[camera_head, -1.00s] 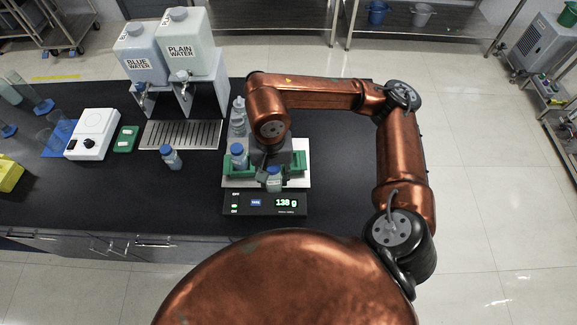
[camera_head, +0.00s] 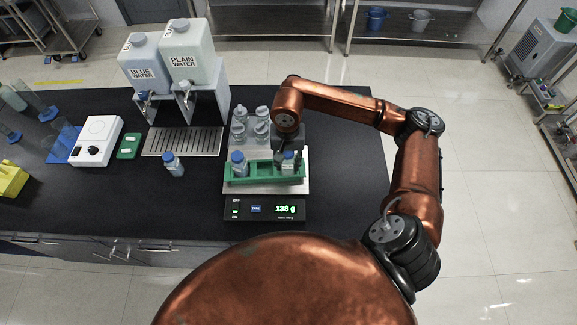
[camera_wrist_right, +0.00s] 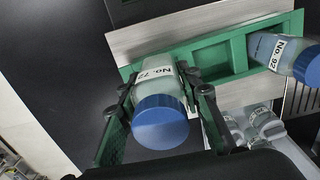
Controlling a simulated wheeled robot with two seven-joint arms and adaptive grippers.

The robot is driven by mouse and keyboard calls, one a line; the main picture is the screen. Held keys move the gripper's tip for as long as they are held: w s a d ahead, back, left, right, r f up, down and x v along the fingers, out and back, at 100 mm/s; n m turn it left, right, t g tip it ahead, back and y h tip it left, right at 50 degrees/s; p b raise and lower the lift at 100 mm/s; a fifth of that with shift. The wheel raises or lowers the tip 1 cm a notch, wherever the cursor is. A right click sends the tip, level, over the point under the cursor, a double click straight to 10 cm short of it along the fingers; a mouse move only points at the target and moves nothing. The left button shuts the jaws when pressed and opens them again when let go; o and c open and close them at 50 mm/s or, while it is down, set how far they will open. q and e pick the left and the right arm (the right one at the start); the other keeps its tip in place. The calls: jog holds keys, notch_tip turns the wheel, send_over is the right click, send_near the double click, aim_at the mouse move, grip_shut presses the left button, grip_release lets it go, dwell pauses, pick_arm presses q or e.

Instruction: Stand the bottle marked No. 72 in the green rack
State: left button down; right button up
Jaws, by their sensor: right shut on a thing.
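The bottle marked No. 72 (camera_wrist_right: 152,78), blue-capped with a white label, is between the fingers of my right gripper (camera_wrist_right: 160,105), which is shut on it. In the head view this bottle (camera_head: 288,164) is at the right end of the green rack (camera_head: 262,180), and my right gripper (camera_head: 287,153) is there with it. Whether its base is inside the compartment or just above it I cannot tell. The rack rests on the balance plate. A bottle marked No. 92 (camera_wrist_right: 288,55) stands in the rack's left end in the head view (camera_head: 238,165). My left gripper is out of view.
Several clear bottles (camera_head: 240,132) stand behind the rack. Another blue-capped bottle (camera_head: 174,166) stands on the bench left of it. Two water containers (camera_head: 188,55) stand behind a drip grate (camera_head: 182,142). The bench right of the balance is clear.

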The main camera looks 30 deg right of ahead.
aim_at(288, 166)
jog(key=f, duration=0.1)
jog(key=f+p, duration=0.1)
jog(key=f, duration=0.1)
jog(key=shift+w+d, duration=0.15)
jog(key=shift+d, duration=0.1)
grip_shut()
jog(key=shift+f, duration=0.65)
jog(key=o, duration=1.3)
grip_release()
jog(key=shift+c, duration=0.2)
jog(key=shift+r, duration=0.1)
jog(key=shift+w+r, duration=0.15)
jog(key=shift+r, duration=0.3)
notch_tip(288, 166, up, 10)
jog(key=shift+r+b, duration=0.15)
jog(key=shift+b, duration=0.8)
jog(key=shift+r, duration=0.5)
